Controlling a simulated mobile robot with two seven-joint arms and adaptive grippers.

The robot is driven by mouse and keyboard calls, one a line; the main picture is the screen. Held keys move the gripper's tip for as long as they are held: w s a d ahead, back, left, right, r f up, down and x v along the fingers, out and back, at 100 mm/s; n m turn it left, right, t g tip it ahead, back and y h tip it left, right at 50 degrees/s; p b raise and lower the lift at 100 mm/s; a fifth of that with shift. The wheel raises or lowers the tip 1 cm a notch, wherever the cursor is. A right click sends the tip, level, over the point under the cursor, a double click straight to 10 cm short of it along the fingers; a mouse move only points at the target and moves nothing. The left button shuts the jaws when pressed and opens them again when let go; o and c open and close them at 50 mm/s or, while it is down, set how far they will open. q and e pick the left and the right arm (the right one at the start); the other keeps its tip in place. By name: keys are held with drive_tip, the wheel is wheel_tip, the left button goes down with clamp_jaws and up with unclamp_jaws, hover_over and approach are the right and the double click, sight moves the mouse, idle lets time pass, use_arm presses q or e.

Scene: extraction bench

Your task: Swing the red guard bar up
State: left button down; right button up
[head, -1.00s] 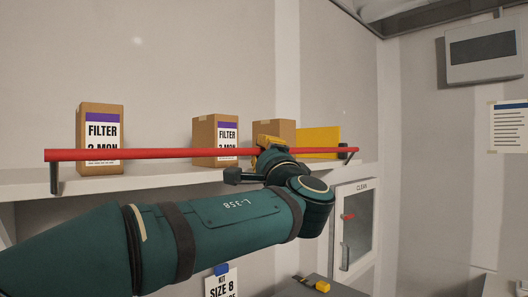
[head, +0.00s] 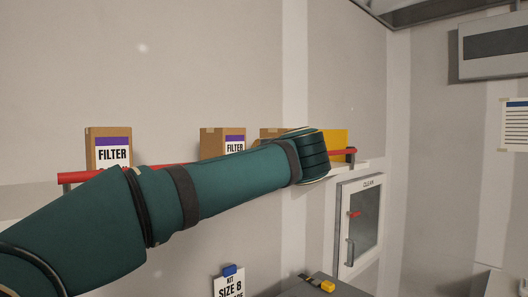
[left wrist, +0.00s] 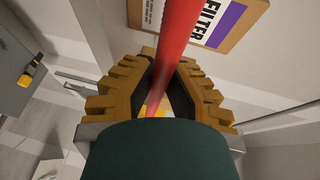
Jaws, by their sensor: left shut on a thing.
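The red guard bar (head: 342,152) runs across the front of the shelf in the head view, close before the boxes. My left arm covers its middle. In the head view this gripper is hidden behind my own arm. My right gripper is in neither view.
Cardboard filter boxes (head: 109,140) (head: 222,137) and a yellow item (head: 338,138) stand on the shelf (head: 30,200). A white cabinet marked CLEAN (head: 358,222) hangs below its right end. A grey surface (head: 305,287) lies lower down.

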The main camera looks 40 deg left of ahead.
use_arm(q)
drive_tip(key=shift+a+r+p, duration=0.15)
drive_tip(key=shift+p, duration=0.15)
drive_tip(key=c, duration=0.9)
unclamp_jaws()
drive_tip(key=shift+c, duration=0.2)
drive_tip(key=v, duration=1.2)
drive_tip(key=shift+r, duration=0.15)
